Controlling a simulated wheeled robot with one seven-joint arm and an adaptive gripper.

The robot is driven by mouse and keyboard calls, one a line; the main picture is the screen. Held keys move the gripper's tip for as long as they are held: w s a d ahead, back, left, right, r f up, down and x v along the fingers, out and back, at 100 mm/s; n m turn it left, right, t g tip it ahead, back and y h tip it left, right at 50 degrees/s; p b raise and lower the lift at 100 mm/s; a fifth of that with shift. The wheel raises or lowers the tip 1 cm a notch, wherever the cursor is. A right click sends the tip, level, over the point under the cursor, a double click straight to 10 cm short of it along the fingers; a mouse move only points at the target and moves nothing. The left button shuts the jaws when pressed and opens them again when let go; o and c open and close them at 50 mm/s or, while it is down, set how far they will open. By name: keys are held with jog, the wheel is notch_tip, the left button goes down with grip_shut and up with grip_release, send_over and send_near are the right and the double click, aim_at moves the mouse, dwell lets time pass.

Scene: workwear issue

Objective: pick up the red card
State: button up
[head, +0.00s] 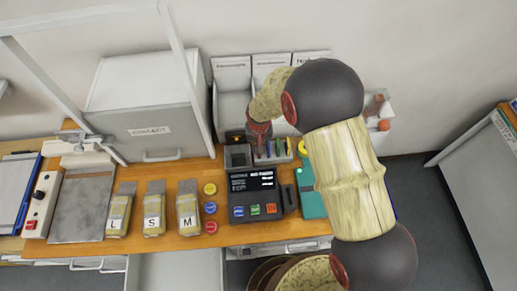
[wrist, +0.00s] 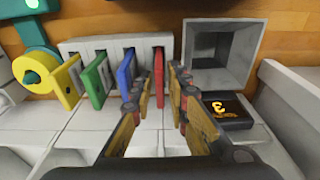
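The red card (wrist: 159,76) stands upright in a white slotted rack (wrist: 112,48), at the right end of a row of cards. My gripper (wrist: 162,88) is open in the wrist view, one finger on each side of the red card. The left finger lies between the blue card and the red card. I cannot tell whether either finger touches it. In the head view my gripper (head: 259,140) is over the rack area, and I cannot make out the red card there.
A blue card (wrist: 126,76), a green card (wrist: 94,85) and a yellow card (wrist: 66,86) stand left of the red one. A grey square holder (wrist: 223,55) and a small display (wrist: 222,110) are close on the right. A black terminal (head: 252,192) stands in front.

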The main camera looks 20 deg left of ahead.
jog(key=shift+f, duration=0.6)
jog(key=shift+c, duration=0.4)
grip_shut()
jog(key=shift+r, duration=0.15)
